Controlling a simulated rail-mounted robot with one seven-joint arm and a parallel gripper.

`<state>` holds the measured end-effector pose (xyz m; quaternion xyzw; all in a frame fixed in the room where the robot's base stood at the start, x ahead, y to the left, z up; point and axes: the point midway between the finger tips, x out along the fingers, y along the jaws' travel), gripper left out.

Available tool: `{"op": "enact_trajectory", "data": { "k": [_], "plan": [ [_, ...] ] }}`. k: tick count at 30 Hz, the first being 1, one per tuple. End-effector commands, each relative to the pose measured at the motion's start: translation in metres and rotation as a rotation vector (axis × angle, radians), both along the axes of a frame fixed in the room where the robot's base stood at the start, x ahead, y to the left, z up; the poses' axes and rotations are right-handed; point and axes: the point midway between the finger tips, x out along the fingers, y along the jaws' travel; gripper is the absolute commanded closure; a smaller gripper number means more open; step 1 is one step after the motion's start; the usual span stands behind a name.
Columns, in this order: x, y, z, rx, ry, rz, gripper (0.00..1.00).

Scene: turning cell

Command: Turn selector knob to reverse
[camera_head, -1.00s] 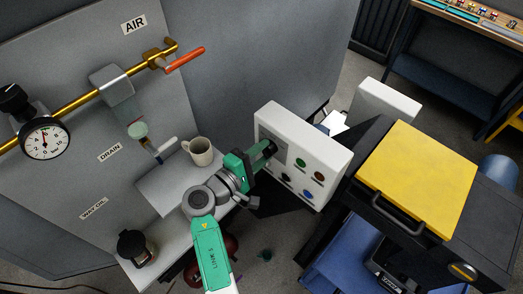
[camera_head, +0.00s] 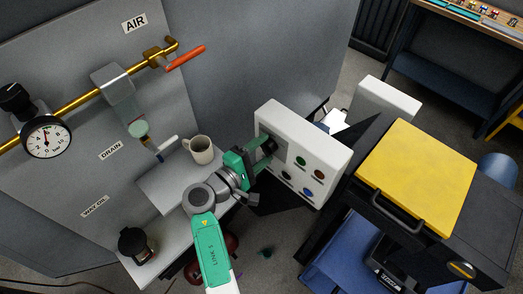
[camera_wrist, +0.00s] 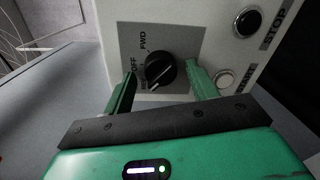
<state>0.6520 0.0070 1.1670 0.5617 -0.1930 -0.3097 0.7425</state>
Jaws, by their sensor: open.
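The black selector knob (camera_wrist: 161,69) sits on a grey plate of the white control box (camera_head: 290,128). In the wrist view the plate reads FWD at the top, OFF in the middle and REV, partly hidden, at the bottom. The knob's white pointer line slants down and left, toward REV. My gripper (camera_head: 265,152) is at the box's left end. In the wrist view its two green fingers stand open on either side of the knob, with visible gaps. The knob is small and partly covered in the head view.
A dark STOP button (camera_wrist: 247,22) and a pale START button (camera_wrist: 225,79) lie right of the knob, the latter close to the right finger. A white mug (camera_head: 201,150) stands on the shelf near my wrist. The yellow-topped machine (camera_head: 417,170) is to the right.

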Motion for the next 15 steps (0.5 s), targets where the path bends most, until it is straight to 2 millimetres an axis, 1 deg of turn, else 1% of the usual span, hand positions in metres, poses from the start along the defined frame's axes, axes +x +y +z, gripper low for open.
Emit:
{"op": "enact_trajectory", "data": {
  "k": [2, 4, 12, 15],
  "plan": [
    [-0.001, 0.001, 0.0, 0.0, 0.0, 0.001, 0.42],
    [-0.006, 0.006, -0.001, 0.0, 0.0, 0.002, 0.42],
    [-0.045, 0.042, 0.002, 0.001, 0.001, 0.003, 0.42],
    [-0.054, 0.05, 0.004, 0.0, 0.0, 0.002, 0.42]
  ]
}}
